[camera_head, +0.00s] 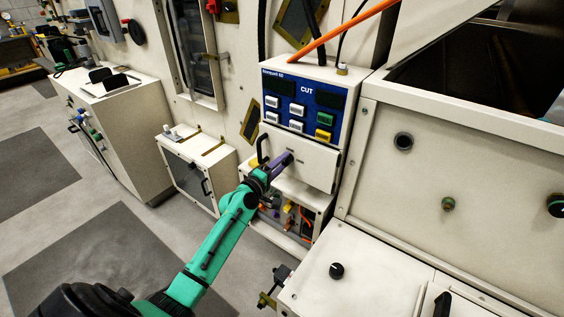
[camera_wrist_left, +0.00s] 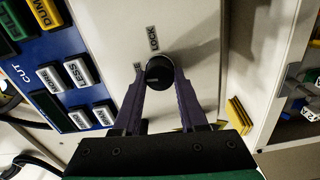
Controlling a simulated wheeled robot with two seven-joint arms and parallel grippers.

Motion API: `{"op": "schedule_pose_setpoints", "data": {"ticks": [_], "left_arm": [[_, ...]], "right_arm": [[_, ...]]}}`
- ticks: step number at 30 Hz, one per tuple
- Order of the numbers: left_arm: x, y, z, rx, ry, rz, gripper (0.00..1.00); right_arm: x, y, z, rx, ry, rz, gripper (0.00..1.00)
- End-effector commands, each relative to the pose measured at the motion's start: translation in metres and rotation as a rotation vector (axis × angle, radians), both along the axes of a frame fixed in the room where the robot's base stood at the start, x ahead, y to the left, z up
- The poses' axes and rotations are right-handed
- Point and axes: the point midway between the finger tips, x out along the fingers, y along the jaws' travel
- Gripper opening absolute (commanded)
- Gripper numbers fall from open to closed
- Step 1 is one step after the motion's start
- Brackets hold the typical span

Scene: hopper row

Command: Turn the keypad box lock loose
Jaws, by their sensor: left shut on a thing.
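The keypad box (camera_head: 346,98) is a white cabinet with a blue panel marked CUT and several white, green and yellow buttons. Below the panel is its plain white front (camera_head: 322,166) with a black handle (camera_head: 262,148) at the left. My left gripper (camera_head: 287,159) reaches this front with its purple fingers. In the left wrist view the fingers are shut on a round black lock knob (camera_wrist_left: 159,71), one on each side. A LOCK label (camera_wrist_left: 152,38) and a second small label sit beside the knob. In the head view the fingers hide the knob. My right gripper is not in view.
An open bay with wires and coloured parts (camera_head: 290,215) lies under the box. An orange cable (camera_head: 340,32) runs above it. A large white hopper housing (camera_head: 450,150) stands close at the right. A low white cabinet (camera_head: 195,165) stands at the left, with free floor (camera_head: 105,225) before it.

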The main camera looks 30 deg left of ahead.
Motion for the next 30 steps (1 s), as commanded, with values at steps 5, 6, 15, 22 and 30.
{"op": "schedule_pose_setpoints", "data": {"ticks": [5,6,15,22,30], "left_arm": [[0.0000,0.0003,0.0002,-0.078,0.011,0.001,0.00],[0.0000,0.0003,0.0001,-0.092,0.013,0.000,0.00],[0.0001,0.0000,-0.0004,-0.134,0.019,0.000,0.00],[0.0001,-0.0001,-0.0005,-0.135,0.019,0.000,0.00],[0.0001,-0.0001,-0.0005,-0.134,0.019,0.000,0.71]], "right_arm": [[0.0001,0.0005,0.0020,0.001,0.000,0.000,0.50],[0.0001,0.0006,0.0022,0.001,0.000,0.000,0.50],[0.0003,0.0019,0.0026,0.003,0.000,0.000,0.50],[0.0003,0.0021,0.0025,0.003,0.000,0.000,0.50],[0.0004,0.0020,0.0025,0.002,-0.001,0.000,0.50]]}}
